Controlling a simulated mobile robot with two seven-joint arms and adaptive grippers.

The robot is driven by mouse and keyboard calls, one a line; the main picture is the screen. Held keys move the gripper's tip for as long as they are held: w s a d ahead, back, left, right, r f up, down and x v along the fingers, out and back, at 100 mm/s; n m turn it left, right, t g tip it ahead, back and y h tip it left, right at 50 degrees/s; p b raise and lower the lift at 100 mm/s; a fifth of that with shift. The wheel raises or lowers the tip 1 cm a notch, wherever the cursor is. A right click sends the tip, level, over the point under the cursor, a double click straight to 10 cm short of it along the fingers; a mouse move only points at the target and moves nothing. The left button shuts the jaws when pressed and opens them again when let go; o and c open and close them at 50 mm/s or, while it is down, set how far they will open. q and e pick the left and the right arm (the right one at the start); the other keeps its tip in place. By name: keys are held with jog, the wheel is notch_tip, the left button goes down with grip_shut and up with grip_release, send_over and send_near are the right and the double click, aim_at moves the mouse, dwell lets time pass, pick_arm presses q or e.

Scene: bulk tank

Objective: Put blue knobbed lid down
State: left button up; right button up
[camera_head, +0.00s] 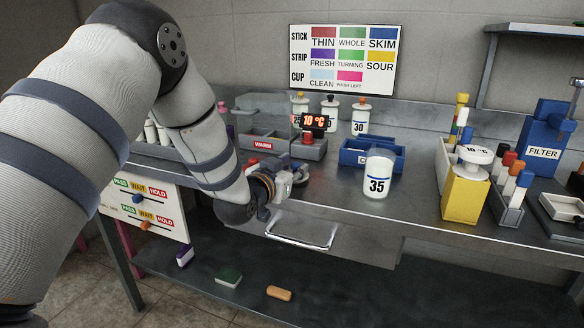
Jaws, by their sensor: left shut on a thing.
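My left gripper (286,187) is at the front edge of the steel bench, left of the white jar marked 35 (377,182). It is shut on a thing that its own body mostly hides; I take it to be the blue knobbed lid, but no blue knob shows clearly. The jar marked 35 stands upright on the bench with a blue band and no knob on top. The gripper is apart from this jar. My right gripper is not in view.
Behind stand several knobbed jars (360,121), a red-lit temperature display (314,121) and a blue bin (355,157). A yellow block (464,198), marker rack (507,211) and blue filter box (543,151) stand right. A drawer handle (300,243) juts below the gripper.

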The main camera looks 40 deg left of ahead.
pick_arm(q)
jog(key=o, duration=0.9)
jog(key=shift+o, duration=0.2)
